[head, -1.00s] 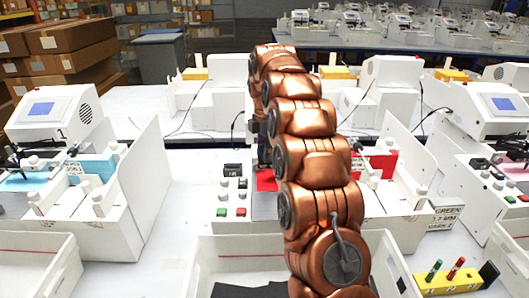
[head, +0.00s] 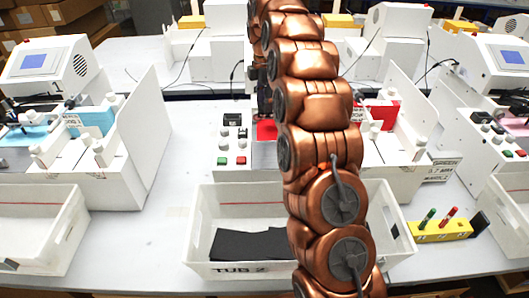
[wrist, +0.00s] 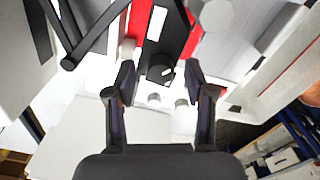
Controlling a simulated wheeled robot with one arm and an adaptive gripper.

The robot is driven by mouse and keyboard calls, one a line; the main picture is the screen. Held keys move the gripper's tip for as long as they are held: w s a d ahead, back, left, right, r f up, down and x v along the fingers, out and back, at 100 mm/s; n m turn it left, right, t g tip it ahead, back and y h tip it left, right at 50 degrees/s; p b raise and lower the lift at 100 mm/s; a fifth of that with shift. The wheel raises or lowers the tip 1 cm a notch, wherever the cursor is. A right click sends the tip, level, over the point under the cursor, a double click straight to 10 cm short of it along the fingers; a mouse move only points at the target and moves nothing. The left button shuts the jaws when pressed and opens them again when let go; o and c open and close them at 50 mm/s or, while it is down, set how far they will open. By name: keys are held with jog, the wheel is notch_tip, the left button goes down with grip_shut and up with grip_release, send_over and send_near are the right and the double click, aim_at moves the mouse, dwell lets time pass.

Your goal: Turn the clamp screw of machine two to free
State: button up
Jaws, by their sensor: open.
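Machine two (head: 232,150) is the middle white plotter in the head view, largely behind my copper arm, with red material (head: 266,130) on its bed. In the wrist view, a black carriage (wrist: 158,45) lies over the red sheet (wrist: 192,42). A dark round knob (wrist: 156,74), which looks like the clamp screw, sits at the carriage's near end with a short white mark pointing up-right. My gripper (wrist: 159,70) is open, one finger on each side of the knob, with visible gaps. Contact or depth cannot be told. In the head view the gripper is mostly hidden behind my arm.
A white tub labelled TUB 2 (head: 226,268) holding black pieces stands in front of machine two. A yellow pen block (head: 440,231) with green and red pens is at right. Plotters flank it at left (head: 90,140) and right (head: 500,130). White side panels stand close by.

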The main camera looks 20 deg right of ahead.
jog(key=m, duration=0.5)
jog(key=shift+p, duration=0.3)
jog(key=m, duration=0.5)
jog(key=shift+r+p, duration=0.1)
jog(key=shift+p, duration=0.3)
jog(key=m+p, duration=0.1)
jog(key=m, duration=0.3)
jog(key=m+p, duration=0.2)
jog(key=m, duration=0.3)
jog(key=shift+w+d+r+b, duration=0.1)
jog(key=shift+r+b, duration=0.3)
jog(key=shift+r, duration=0.25)
jog(key=shift+r+b, duration=0.75)
jog(key=shift+r, duration=2.4)
jog(key=s+a+f+b, duration=0.1)
jog(key=s+a, duration=0.3)
jog(key=s, duration=0.5)
jog(key=s+a+f+n+b, duration=0.1)
jog(key=s+a, duration=0.3)
jog(key=s, duration=0.6)
jog(key=s+a+f+n+g+b, duration=0.1)
jog(key=s+a+f+b, duration=0.1)
jog(key=s+a, duration=0.3)
jog(key=shift+s+f, duration=0.7)
jog(key=shift+s, duration=1.55)
